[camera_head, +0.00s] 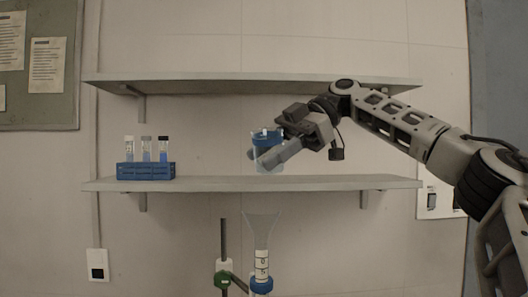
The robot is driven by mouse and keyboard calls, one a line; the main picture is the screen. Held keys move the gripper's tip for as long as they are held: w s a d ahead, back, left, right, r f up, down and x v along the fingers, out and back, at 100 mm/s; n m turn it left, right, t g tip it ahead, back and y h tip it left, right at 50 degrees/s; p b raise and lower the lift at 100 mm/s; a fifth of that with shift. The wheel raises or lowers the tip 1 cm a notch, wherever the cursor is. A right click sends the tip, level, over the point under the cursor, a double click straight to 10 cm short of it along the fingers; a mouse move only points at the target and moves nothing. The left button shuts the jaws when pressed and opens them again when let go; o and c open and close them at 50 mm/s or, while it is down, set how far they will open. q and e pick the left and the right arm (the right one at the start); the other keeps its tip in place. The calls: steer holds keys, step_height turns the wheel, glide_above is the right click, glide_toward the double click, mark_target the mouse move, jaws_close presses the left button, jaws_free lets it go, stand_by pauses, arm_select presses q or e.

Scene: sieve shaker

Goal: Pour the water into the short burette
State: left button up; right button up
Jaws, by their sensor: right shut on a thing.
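My right gripper (279,141) comes in from the right and is shut on a small container with a blue top (266,136). The container is held in front of the wall, above the lower shelf's level, and the gripper hides part of it. Below it in the picture stands a clear funnel (262,228) on a short burette (262,264) with white marked labels and a blue collar. The held container and the funnel are apart. Whether the container holds water cannot be seen clearly. My left gripper is not in view.
A blue rack (146,170) with 3 tubes sits at the left of the lower shelf (330,183). An upper shelf (220,84) runs above. The lower shelf's right part is clear.

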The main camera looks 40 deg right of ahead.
mark_target(270, 174)
steer(key=shift+a+r, duration=0.1)
steer(key=shift+a, duration=0.05)
steer(key=shift+f, duration=0.25)
steer(key=shift+d+f+n+t+h, duration=0.15)
steer(key=shift+f+n+h, duration=0.2)
steer(key=shift+f, duration=0.55)
steer(key=shift+d+f+n+t+h, duration=0.2)
steer(key=shift+f+h, duration=0.25)
steer(key=shift+f, duration=0.4)
steer(key=shift+w+f, duration=0.1)
steer(key=shift+f, duration=0.05)
